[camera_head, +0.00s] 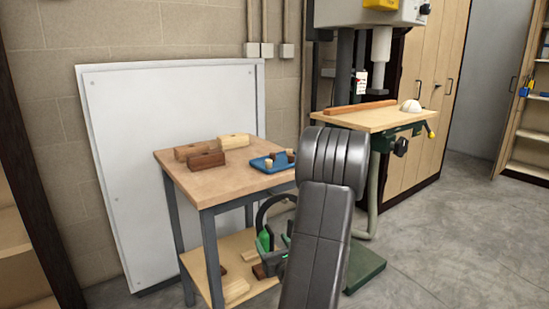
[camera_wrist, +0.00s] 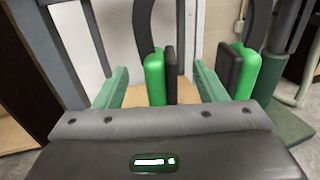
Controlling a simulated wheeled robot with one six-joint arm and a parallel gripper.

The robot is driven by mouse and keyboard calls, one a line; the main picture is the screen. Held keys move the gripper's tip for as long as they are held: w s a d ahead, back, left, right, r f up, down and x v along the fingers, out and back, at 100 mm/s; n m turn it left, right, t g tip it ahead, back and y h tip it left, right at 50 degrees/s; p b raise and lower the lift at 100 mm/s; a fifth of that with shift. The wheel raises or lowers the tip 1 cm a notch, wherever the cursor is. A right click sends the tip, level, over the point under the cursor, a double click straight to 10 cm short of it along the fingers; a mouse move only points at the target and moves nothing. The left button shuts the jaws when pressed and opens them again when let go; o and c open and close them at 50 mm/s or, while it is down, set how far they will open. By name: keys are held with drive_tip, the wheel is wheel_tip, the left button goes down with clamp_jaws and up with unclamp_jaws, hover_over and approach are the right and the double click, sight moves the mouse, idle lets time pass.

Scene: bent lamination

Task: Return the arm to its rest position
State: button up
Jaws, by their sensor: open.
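My gripper (camera_head: 277,240) is low in front of the small work table, its green fingers seen beside my dark grey arm link. In the wrist view my gripper (camera_wrist: 202,72) has its two green fingers with black pads apart, and nothing is between them. My arm link covers part of the table's right side and the floor behind it.
The work table (camera_head: 185,160) carries several wooden blocks (camera_head: 207,160) and a blue tray (camera_head: 272,162). Its lower shelf (camera_head: 205,258) holds more wood pieces. A drill press table (camera_head: 375,122) stands behind, right. The floor (camera_head: 450,230) at right is clear.

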sight(266, 230)
drive_tip(key=x, duration=0.6)
drive_tip(key=shift+w+a, duration=0.15)
drive_tip(key=shift+w, duration=0.05)
drive_tip(key=shift+w+r, duration=0.2)
drive_tip(key=shift+s+r, duration=0.1)
drive_tip(key=shift+r, duration=0.1)
drive_tip(key=shift+f, duration=0.1)
